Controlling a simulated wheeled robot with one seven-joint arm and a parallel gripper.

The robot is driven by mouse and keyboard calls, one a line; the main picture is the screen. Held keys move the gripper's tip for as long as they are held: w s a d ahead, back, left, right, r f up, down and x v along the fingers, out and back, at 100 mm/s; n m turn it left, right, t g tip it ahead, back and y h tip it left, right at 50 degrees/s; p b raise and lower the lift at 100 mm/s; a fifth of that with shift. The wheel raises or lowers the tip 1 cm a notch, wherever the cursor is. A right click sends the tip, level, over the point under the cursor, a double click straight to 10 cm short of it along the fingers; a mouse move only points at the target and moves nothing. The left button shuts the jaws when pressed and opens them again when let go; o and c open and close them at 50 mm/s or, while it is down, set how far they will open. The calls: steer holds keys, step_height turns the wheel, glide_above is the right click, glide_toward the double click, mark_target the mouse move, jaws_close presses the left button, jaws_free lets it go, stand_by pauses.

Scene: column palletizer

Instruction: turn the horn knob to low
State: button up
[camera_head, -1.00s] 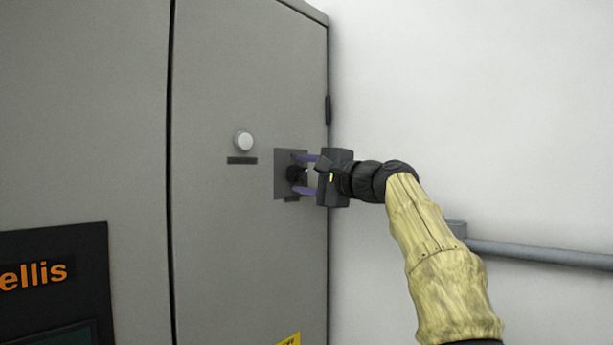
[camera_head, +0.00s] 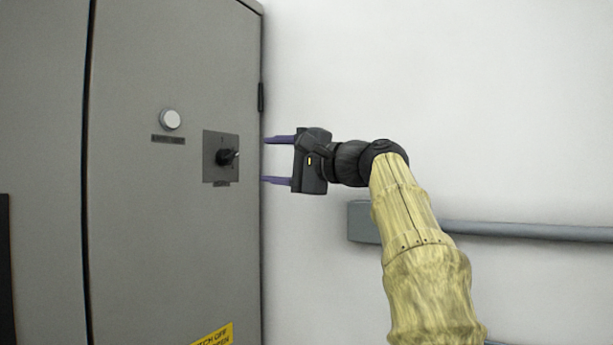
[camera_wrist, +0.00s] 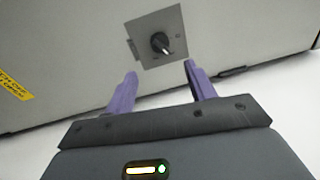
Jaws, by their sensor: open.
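The horn knob (camera_head: 225,157) is a small black knob on a square grey plate (camera_head: 209,172) on the cabinet door. In the head view its pointer sticks out to the right. The knob also shows in the wrist view (camera_wrist: 160,43), beyond the fingertips, with a light pointer line toward the lower right. The plate's markings are too small to read. My gripper (camera_head: 264,160) is open and empty, to the right of the knob and apart from it. Its two purple fingers show in the wrist view (camera_wrist: 161,70), spread on either side of the knob's line.
A white round button (camera_head: 170,120) with a dark label sits left of the plate. A yellow warning label (camera_head: 213,337) is lower on the grey cabinet (camera_head: 150,240). A grey box and pipe (camera_head: 520,231) run along the white wall at right. Space before the knob is clear.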

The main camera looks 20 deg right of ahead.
steer(key=b+v, duration=0.1)
steer(key=v, duration=0.6)
steer(key=shift+b, duration=0.4)
steer(key=w+f+m+g+h, duration=0.15)
steer(key=w+f, duration=0.25)
steer(key=f, duration=0.4)
steer(key=w+f+g+h, duration=0.1)
steer(key=w+f+h, duration=0.25)
steer(key=f, duration=0.45)
steer(key=a+f+n+g+h, duration=0.2)
steer(key=a+f+g, duration=0.15)
steer(key=f, duration=1.45)
steer(key=s+a+f+n+g+h, duration=0.1)
steer(key=s+a+f+n+g, duration=0.1)
steer(key=s+f, duration=0.5)
steer(key=s+a+f+n+g+h, duration=0.1)
steer(key=s+f+n, duration=0.4)
steer(key=f, duration=0.8)
steer(key=s+a+f+n+g+h, duration=0.1)
steer(key=s+a+f+n+g, duration=0.2)
steer(key=s+f, duration=0.7)
steer(key=shift+s+a+f+n+g+h, duration=0.3)
steer(key=shift+s+n+g, duration=0.2)
steer(key=shift+n, duration=0.25)
